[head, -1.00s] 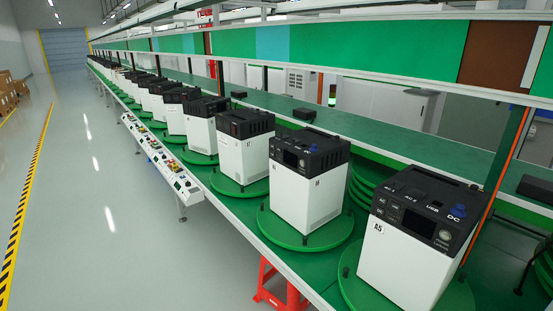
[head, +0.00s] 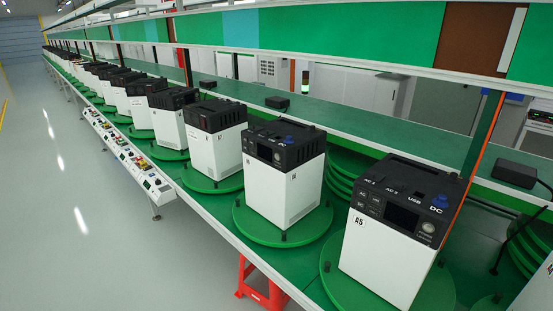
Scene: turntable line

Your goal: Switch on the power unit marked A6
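Power units with white bodies and black tops stand in a row on round green turntables. The nearest unit (head: 383,262), at the right, carries a label reading A5. Its black top panel shows AC, USB and DC markings, a small screen and a round silver button. The unit just behind it (head: 280,188) has a similar black front panel and a small mark on its side that looks like A6 but is too small to read surely. Whether it is on cannot be told. My gripper is not in view.
The units' turntables, such as the green disc (head: 243,226), sit on a long green line. A sloped control panel (head: 128,158) runs along its aisle side. A red stand (head: 262,285) is under the line's near edge. The grey floor (head: 90,250) at the left is free.

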